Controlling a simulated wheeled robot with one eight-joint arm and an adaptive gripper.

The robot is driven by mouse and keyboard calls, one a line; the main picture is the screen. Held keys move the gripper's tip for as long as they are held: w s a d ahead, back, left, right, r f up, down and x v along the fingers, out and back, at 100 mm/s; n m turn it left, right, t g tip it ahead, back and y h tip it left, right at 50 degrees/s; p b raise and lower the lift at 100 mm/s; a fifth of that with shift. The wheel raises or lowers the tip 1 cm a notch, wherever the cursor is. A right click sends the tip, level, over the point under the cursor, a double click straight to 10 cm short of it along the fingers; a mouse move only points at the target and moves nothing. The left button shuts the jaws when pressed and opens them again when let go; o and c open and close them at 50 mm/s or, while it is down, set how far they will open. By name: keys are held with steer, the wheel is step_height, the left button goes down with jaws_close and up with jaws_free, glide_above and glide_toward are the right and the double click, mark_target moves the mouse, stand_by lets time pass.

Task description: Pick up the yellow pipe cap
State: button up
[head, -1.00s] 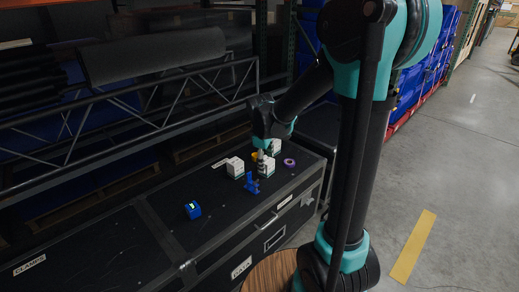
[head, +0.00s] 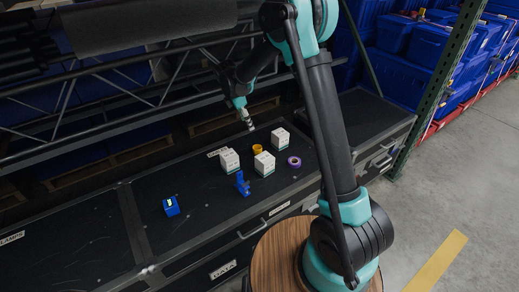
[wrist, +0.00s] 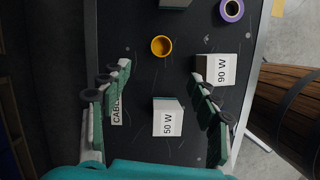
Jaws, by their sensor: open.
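The yellow pipe cap (head: 257,148) stands on the black case top among white boxes in the head view. In the wrist view the yellow pipe cap (wrist: 161,46) shows from above as a round cup, beyond the fingertips and roughly midway between them. My gripper (head: 250,126) hangs above the case, a little above and left of the cap in the head view. In the wrist view my gripper (wrist: 163,78) has its two fingers spread wide with nothing between them touching. The cap is fully visible and apart from the fingers.
A white box marked 50 W (wrist: 168,120) lies below, between the fingers in view. A box marked 90 W (wrist: 220,70) is near the right finger.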

steer(key=x, duration=1)
steer(key=shift+d+f, duration=0.15)
steer(key=shift+f, duration=0.05)
steer(key=shift+x, duration=2.9)
steer(key=shift+s, duration=0.2)
steer(key=c, duration=0.9)
